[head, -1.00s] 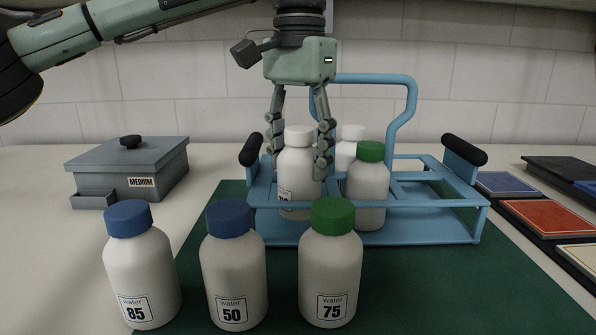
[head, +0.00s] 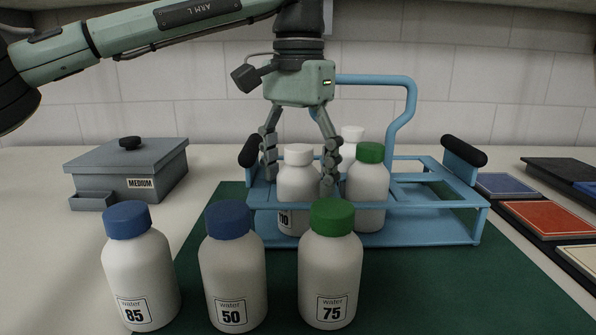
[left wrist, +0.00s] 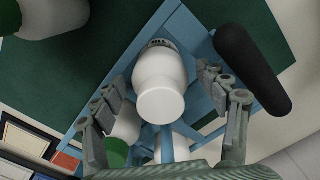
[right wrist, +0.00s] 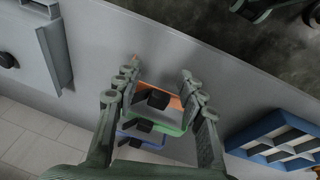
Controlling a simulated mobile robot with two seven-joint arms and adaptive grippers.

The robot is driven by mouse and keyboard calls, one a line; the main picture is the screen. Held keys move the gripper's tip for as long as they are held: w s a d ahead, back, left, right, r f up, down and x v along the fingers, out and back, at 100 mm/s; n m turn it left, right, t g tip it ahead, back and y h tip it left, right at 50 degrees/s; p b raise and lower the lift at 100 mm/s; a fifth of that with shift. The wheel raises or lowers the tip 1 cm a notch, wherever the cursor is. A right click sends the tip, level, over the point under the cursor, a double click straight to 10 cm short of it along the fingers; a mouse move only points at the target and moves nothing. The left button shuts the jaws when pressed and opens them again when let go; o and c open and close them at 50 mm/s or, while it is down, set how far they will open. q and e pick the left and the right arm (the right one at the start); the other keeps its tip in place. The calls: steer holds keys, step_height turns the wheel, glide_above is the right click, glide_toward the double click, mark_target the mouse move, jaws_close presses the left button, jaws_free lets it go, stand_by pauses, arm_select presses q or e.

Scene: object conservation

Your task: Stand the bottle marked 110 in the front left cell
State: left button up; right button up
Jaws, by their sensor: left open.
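The white-capped bottle marked 110 (head: 298,185) is upright in the front left cell of the blue carrier (head: 420,238); its label is partly hidden by the front rail. It appears to rest on the carrier's base. My left gripper (head: 300,178) is open, its fingers on either side of this bottle and apart from it. In the left wrist view the bottle (left wrist: 160,85) lies between the spread fingers (left wrist: 165,92). My right gripper (right wrist: 160,70) is open and empty, seen only in the right wrist view.
A green-capped bottle (head: 368,190) stands close to the right in the carrier, with another white-capped bottle (head: 352,136) behind. Bottles marked 85 (head: 140,265), 50 (head: 233,265) and 75 (head: 330,265) stand in front. A grey box (head: 130,165) is at left. The carrier's right cells look empty.

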mark_target(299, 147)
arm_select(q)
step_height(299, 147, up, 7)
steer(key=shift+r+p, duration=0.1)
steer(key=shift+p, duration=0.25)
step_height(299, 147, up, 4)
steer(key=shift+r+p, duration=0.1)
steer(key=shift+p, duration=0.4)
steer(key=shift+r, duration=0.45)
arm_select(e)
steer(key=f, duration=0.2)
steer(key=s+f, duration=0.1)
steer(key=f, duration=0.1)
steer(key=shift+f, duration=0.25)
